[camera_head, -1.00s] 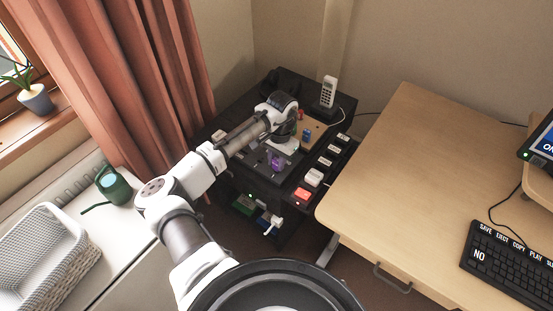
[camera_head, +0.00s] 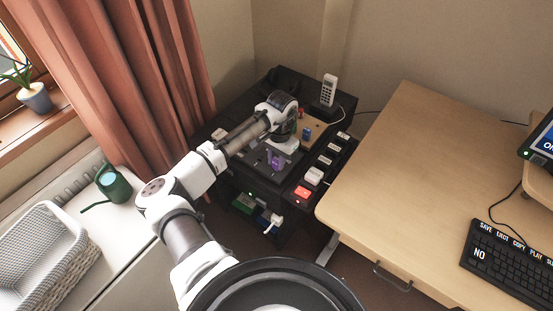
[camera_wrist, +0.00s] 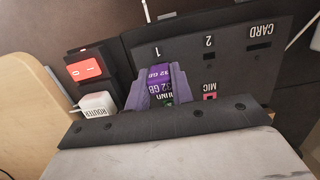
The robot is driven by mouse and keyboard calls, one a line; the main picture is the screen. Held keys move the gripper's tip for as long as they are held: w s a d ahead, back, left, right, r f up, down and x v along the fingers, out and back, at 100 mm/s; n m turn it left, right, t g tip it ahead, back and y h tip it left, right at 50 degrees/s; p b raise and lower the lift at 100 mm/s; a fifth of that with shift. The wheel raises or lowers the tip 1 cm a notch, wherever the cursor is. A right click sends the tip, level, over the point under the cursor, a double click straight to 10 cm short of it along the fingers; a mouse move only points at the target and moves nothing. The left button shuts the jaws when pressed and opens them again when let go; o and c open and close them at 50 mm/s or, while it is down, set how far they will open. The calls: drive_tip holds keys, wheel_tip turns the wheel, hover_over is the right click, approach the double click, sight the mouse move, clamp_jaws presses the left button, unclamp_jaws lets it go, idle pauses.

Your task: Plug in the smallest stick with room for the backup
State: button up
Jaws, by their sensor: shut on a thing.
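My gripper (camera_wrist: 161,88) is shut on a purple stick (camera_wrist: 158,72) in the wrist view; its label reads 32 GB. The stick is at the slot marked 1 on a dark panel (camera_wrist: 228,52); how deep it sits in the slot is hidden. The panel also has a slot marked 2, one marked CARD and a pink-edged one marked MIC. In the head view the purple fingers or stick (camera_head: 276,161) show small below my wrist, over the dark cabinet. A blue item (camera_head: 306,133) stands on a tan board (camera_head: 318,127) behind.
A power strip with a red switch (camera_wrist: 84,67) and a white ROUTER plug (camera_wrist: 97,104) lies beside the panel. A cordless phone (camera_head: 328,91) stands at the back. A wooden desk (camera_head: 400,170) with a keyboard (camera_head: 510,262) is to the right.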

drive_tip(key=shift+f, duration=0.65)
idle(0.4)
drive_tip(key=o, duration=1)
wheel_tip(320, 180, up, 14)
drive_tip(key=w+d+b, duration=0.1)
drive_tip(key=b, duration=0.1)
drive_tip(key=shift+w+f+b, duration=0.15)
drive_tip(key=shift+b, duration=0.2)
